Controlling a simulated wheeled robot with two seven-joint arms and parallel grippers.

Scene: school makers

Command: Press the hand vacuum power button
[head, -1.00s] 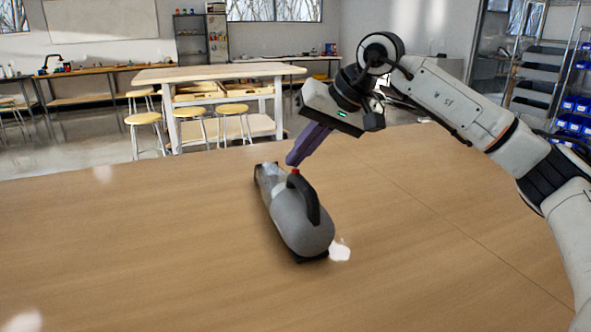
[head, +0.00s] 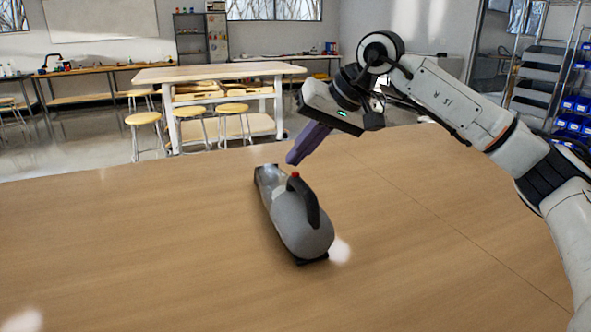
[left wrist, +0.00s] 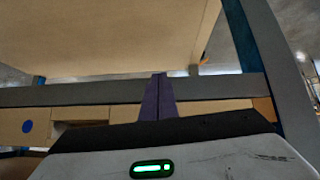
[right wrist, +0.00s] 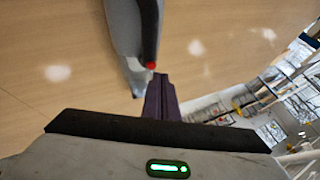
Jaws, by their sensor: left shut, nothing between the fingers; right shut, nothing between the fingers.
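The hand vacuum (head: 299,228) lies on the wooden table, grey with a clear nozzle end pointing away and a black handle. Its red power button (head: 295,175) sits at the far end of the handle. My right gripper (head: 291,161) is shut and empty, its purple fingertips just above and beyond the button in the head view. In the right wrist view the fingertips (right wrist: 160,78) show close below the red button (right wrist: 151,66); whether they touch cannot be told. My left gripper (left wrist: 157,78) is shut and empty, seen only in the left wrist view, facing the underside of a table.
The wooden tabletop (head: 120,240) is clear around the vacuum. A workbench (head: 215,74) with yellow stools stands beyond it. Shelves with blue bins (head: 575,105) stand at the far right. In the left wrist view, a grey table frame bar (left wrist: 70,94) is close to the left gripper.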

